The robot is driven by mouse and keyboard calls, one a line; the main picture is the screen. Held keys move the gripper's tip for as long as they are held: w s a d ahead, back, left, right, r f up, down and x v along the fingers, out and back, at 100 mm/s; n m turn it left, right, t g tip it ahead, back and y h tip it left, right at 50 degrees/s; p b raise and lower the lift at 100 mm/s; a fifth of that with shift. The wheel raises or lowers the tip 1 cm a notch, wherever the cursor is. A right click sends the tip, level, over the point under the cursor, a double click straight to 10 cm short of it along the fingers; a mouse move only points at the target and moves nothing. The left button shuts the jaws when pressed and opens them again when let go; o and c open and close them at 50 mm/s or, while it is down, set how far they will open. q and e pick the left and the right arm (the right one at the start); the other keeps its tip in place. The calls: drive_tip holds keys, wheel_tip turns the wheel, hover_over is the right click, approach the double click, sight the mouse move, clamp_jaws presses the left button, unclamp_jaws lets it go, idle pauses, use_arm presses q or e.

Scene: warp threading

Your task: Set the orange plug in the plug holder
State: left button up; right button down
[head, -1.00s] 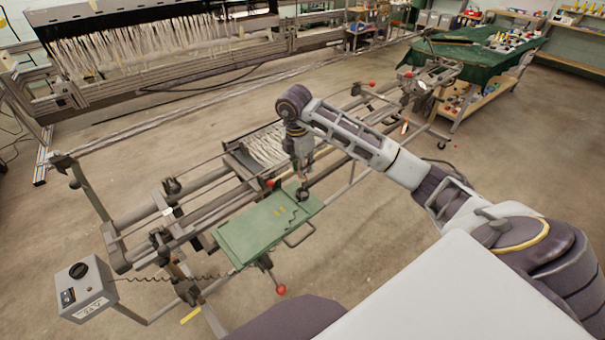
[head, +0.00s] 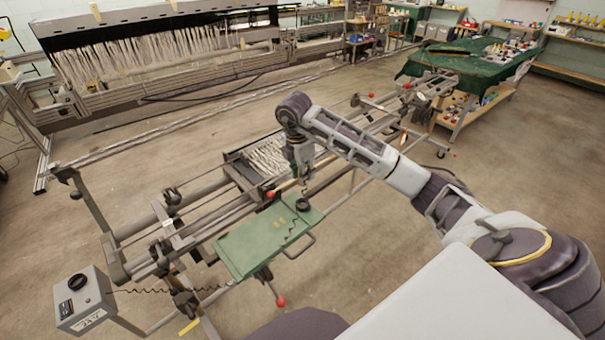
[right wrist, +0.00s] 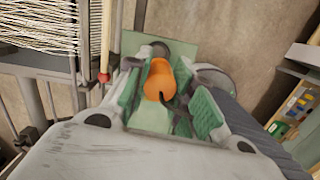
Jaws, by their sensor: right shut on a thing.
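My right gripper (head: 303,188) hangs above the far right part of the green board (head: 245,248) in the head view. In the right wrist view, its green-padded fingers (right wrist: 168,100) are closed around the orange plug (right wrist: 158,78). A dark cord runs from the plug. A dark round piece (head: 303,205), which may be the plug holder, sits on the board just below the gripper. A dark round shape (right wrist: 160,47) also shows behind the plug in the wrist view. The plug is too small to make out in the head view. My left gripper is out of view.
A grey control box (head: 84,300) with a coiled cord stands at the lower left. White warp threads (head: 268,156) lie in the frame beyond the board. Red-knobbed levers (head: 281,302) stick out near the board. Most of the green board is bare.

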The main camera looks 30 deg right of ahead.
drive_tip(key=shift+r+p, duration=1.2)
drive_tip(key=shift+r, duration=0.75)
